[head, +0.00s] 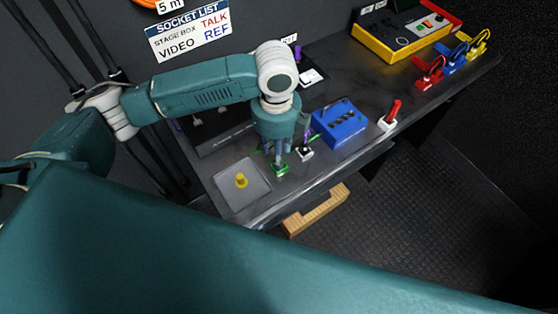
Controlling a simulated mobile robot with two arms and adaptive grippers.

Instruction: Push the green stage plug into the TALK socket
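My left arm reaches in from the left, and its gripper (273,153) points down over the desk. A green plug (281,169) is right under the fingertips, near the desk's front edge. The fingers are small and partly hide one another, so I cannot tell whether they grip the plug. A wall sign (188,34) reads "SOCKET LIST", with STAGE BOX beside TALK and VIDEO beside REF. A dark unit (208,133) stands behind the arm, largely hidden; I cannot make out a TALK socket. My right gripper is not in view.
A grey tray (226,193) with a yellow plug (241,181) lies left of the gripper. A blue box (341,122) and a red plug (392,109) stand to the right. A yellow case (400,40) and coloured cable plugs are farther back. My own teal body fills the foreground.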

